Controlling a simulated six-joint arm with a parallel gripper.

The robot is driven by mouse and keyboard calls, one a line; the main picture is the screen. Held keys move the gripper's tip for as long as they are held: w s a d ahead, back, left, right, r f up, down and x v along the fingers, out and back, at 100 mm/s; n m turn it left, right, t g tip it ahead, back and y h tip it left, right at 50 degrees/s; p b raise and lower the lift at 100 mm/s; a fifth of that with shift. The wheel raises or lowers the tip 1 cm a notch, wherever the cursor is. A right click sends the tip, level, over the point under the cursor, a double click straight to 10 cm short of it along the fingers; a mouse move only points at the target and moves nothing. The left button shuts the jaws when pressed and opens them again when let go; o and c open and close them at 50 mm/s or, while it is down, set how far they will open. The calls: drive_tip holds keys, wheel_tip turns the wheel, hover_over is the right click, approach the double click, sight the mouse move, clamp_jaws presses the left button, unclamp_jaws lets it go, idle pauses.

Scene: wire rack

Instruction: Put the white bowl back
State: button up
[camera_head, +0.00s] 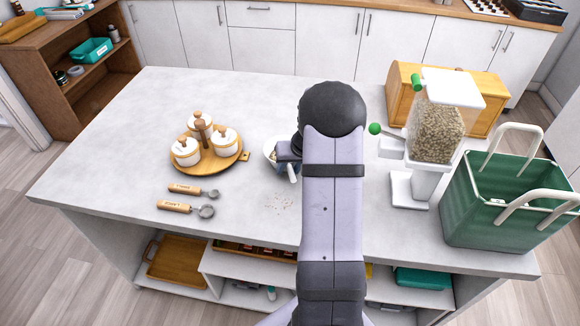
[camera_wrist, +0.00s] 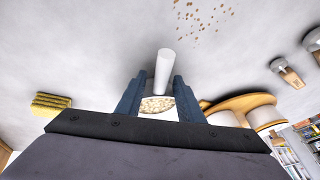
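The white bowl (camera_head: 269,146) stands on the light counter near its middle, partly hidden behind my gripper (camera_head: 289,157). In the wrist view, the white bowl (camera_wrist: 172,104) shows between my fingers, with tan grains in it. A white rod-like handle (camera_wrist: 164,70) sticks out from the bowl; it also shows below my gripper in the head view (camera_head: 292,175). My gripper (camera_wrist: 160,80) is open, with its two dark fingers on either side of the handle and visible gaps beside it. Whether the handle is joined to the bowl is hard to tell.
Spilled grains (camera_head: 279,203) lie in front of the bowl. A round wooden tray (camera_head: 184,163) with white jars and two measuring scoops (camera_head: 185,208) are left. A grain dispenser (camera_head: 436,135), green basket (camera_head: 490,205) and wooden box (camera_head: 402,83) stand right. A yellow sponge (camera_wrist: 52,103) is nearby.

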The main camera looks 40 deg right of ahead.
drive_tip(key=b+v, duration=0.2)
drive_tip(key=v, duration=1)
drive_tip(key=shift+r, duration=0.1)
drive_tip(key=s+a+f+n+g, duration=0.1)
drive_tip(key=s+a+f, duration=0.15)
drive_tip(key=a, duration=0.55)
drive_tip(key=s+a+f+n+g, duration=0.1)
drive_tip(key=s+a, duration=0.2)
drive_tip(key=a, duration=0.4)
drive_tip(key=s+a+f+n+g, duration=0.2)
drive_tip(key=s+a+f+n, duration=0.1)
drive_tip(key=s+a, duration=0.7)
drive_tip(key=s, duration=0.2)
drive_tip(key=shift+s+a+f+g, duration=0.2)
drive_tip(key=shift+s+f+g, duration=0.05)
drive_tip(key=shift+s+g, duration=0.15)
